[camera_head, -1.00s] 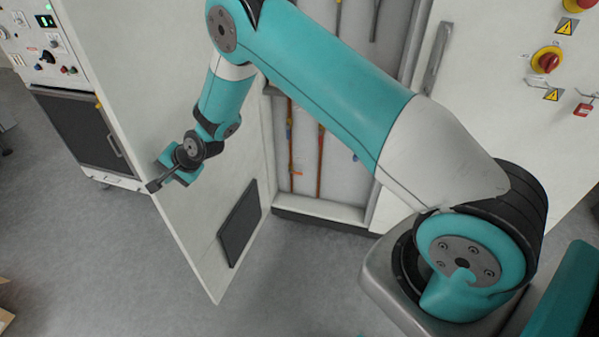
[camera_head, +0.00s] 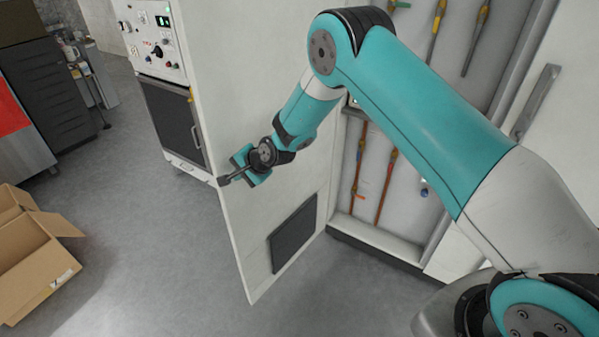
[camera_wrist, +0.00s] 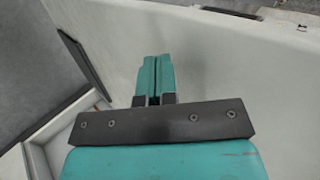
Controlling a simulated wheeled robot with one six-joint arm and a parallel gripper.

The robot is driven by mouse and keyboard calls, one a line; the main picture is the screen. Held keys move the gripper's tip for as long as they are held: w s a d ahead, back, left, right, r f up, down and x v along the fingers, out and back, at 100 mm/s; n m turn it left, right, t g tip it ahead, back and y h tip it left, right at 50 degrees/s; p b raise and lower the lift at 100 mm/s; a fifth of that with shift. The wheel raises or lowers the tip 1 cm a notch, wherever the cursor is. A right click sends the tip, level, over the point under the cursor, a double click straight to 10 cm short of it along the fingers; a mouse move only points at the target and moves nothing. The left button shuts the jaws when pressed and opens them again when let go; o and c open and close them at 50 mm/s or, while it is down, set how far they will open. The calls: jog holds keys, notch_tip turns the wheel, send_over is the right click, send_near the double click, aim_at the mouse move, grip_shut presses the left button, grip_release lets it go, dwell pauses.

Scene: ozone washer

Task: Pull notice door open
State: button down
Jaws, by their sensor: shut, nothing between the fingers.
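The tall white cabinet door (camera_head: 235,80) stands swung open in the head view, with a dark rectangular panel (camera_head: 293,235) low on the face toward me. My gripper (camera_head: 226,180) is shut and empty at the door's free outer edge, on the inner side. In the wrist view, the teal fingers of my gripper (camera_wrist: 153,75) are pressed together with the white door face (camera_wrist: 235,70) close beyond them. I cannot tell whether the fingers touch the door. No notice shows on the visible face.
The opened cabinet shows pipes (camera_head: 385,185) inside. A machine with a control panel (camera_head: 152,45) stands behind the door. A cardboard box (camera_head: 35,260) lies on the floor at left, and a dark drawer unit (camera_head: 50,90) stands at far left. Floor between box and door is free.

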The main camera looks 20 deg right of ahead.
jog(key=s+f+b+v, duration=0.2)
jog(key=b+v, duration=0.1)
jog(key=v, duration=1)
jog(key=s+a+r+n+g, duration=0.3)
jog(key=s+r+n, duration=0.4)
jog(key=s+r, duration=0.45)
jog(key=s+d+r+n+g+h, duration=0.1)
jog(key=s+n, duration=0.4)
jog(key=s, duration=0.5)
jog(key=s+d+r+n+g, duration=0.3)
jog(key=s+r+n, duration=0.1)
jog(key=s, duration=0.7)
jog(key=shift+r+n+h, duration=0.15)
jog(key=shift+n+h, duration=0.25)
jog(key=shift+n, duration=0.2)
jog(key=shift+s+a, duration=0.1)
